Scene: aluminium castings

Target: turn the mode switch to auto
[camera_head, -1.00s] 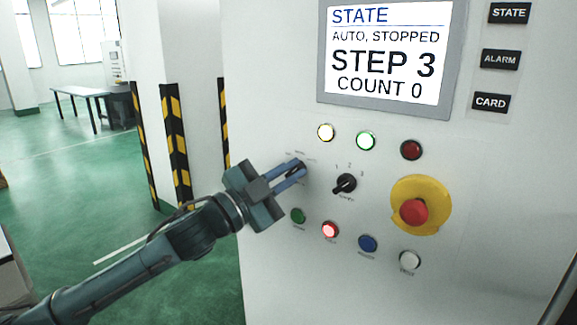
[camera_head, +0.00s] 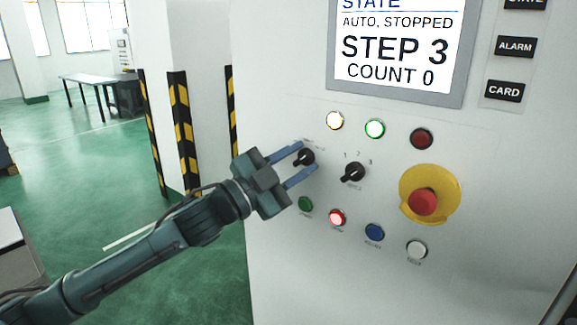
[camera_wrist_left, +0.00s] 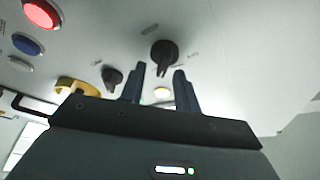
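The mode switch (camera_head: 305,157) is a black rotary knob on the pale panel, left of a second black knob (camera_head: 352,172) marked 1, 2, 3. My left gripper (camera_head: 307,157) is open, its two blue fingers apart on either side of the mode switch. In the left wrist view the mode switch (camera_wrist_left: 164,54) is just beyond the open fingertips (camera_wrist_left: 160,74), with nothing held. The screen (camera_head: 398,45) reads AUTO, STOPPED, STEP 3, COUNT 0. The small lettering around the knob is too blurred to read. My right gripper is not in view.
A red emergency button (camera_head: 423,201) on yellow is at the right. Green (camera_head: 306,204), lit red (camera_head: 338,218), blue (camera_head: 374,232) and white (camera_head: 416,249) buttons run below.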

